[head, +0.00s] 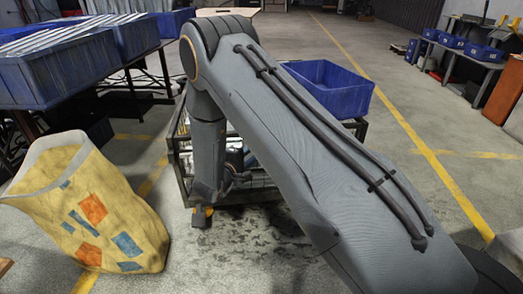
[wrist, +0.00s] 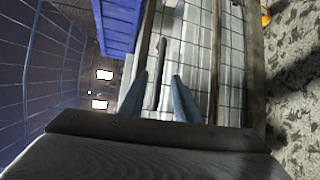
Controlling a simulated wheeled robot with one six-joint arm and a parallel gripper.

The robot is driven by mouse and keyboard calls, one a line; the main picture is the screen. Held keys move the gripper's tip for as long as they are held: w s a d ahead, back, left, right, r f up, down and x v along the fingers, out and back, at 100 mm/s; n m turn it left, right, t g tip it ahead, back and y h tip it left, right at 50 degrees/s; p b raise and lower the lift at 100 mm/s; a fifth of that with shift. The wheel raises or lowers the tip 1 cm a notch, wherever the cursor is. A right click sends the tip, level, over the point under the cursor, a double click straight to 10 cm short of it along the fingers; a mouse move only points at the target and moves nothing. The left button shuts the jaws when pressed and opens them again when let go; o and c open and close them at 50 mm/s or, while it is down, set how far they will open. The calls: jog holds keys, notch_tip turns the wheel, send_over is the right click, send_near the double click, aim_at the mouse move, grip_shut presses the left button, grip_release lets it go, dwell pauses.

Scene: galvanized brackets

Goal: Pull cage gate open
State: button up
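The wire cage (head: 178,150) stands on the floor behind my arm in the head view, which hides most of it. In the wrist view its mesh gate (wrist: 200,55) fills the upper middle, with pale metal parts behind the wires. A dark upright bar (wrist: 161,68), which looks like the gate's handle, shows between my fingers. My gripper (wrist: 159,76) has two blue-grey fingers spread apart, one on each side of the bar in the picture. I see a gap on both sides. I cannot tell how deep the bar sits between them. The gate looks closed.
A blue bin (head: 330,88) sits on top of the cage and shows in the wrist view (wrist: 118,25). A yellow bag (head: 95,205) stands on the floor at left. Blue bins (head: 60,75) fill a table behind it.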

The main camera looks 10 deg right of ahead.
jog(key=b+x, duration=0.1)
jog(key=x, duration=0.5)
jog(key=shift+w+d, duration=0.25)
grip_shut()
